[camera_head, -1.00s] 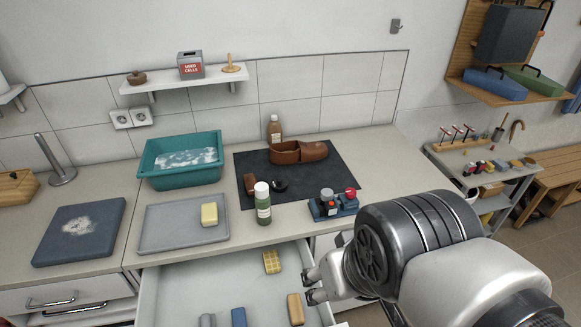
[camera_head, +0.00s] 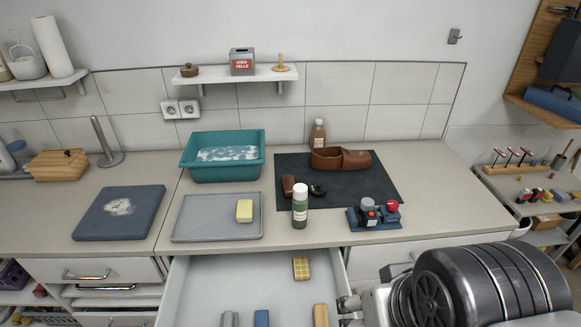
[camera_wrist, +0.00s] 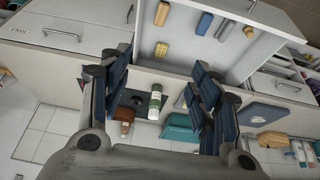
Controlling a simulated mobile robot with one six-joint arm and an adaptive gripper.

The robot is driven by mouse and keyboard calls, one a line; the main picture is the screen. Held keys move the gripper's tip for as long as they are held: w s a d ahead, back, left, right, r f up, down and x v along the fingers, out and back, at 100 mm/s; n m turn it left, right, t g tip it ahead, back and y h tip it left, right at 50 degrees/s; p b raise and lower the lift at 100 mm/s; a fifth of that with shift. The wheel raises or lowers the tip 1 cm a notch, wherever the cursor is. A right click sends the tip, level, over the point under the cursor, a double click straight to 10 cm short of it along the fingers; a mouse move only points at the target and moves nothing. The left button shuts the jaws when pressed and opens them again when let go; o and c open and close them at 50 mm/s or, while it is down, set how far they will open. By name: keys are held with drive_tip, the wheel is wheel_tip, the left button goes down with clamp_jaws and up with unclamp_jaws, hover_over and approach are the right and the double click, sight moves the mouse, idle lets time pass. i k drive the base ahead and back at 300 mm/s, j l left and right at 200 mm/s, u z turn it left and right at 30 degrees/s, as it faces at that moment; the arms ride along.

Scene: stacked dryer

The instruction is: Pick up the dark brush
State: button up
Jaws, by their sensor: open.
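A dark brown, brush-like block (camera_head: 288,185) lies on the black mat (camera_head: 380,190), just behind the green bottle; I cannot be sure it is the dark brush. A small round black item (camera_head: 317,190) lies to its right. In the open drawer (camera_head: 205,275) lie several blocks or brushes: a grey one (camera_head: 229,319), a blue one (camera_head: 262,318), a tan one (camera_head: 320,315) and a yellow one (camera_head: 301,267). My gripper (camera_wrist: 165,100) is open and empty in the wrist view, its fingers spread wide. In the head view it shows only partly, beside the drawer's right side.
A green bottle with white cap (camera_head: 300,208) stands at the mat's front edge. A blue holder with a red knob (camera_head: 374,215) is right. A teal basin (camera_head: 190,165) and grey tray (camera_head: 190,225) are left.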

sight(288, 180)
drive_tip(key=i+l+u, duration=0.25)
drive_tip(key=l, duration=0.15)
drive_tip(key=i+l+u, duration=0.2)
drive_tip(key=l, duration=0.2)
drive_tip(key=l+u, duration=0.25)
drive_tip(key=l, duration=0.2)
drive_tip(key=i+l+u, duration=0.1)
drive_tip(key=l+u, duration=0.15)
drive_tip(key=l, duration=0.25)
drive_tip(key=i+l+u, duration=0.25)
drive_tip(key=i, duration=0.15)
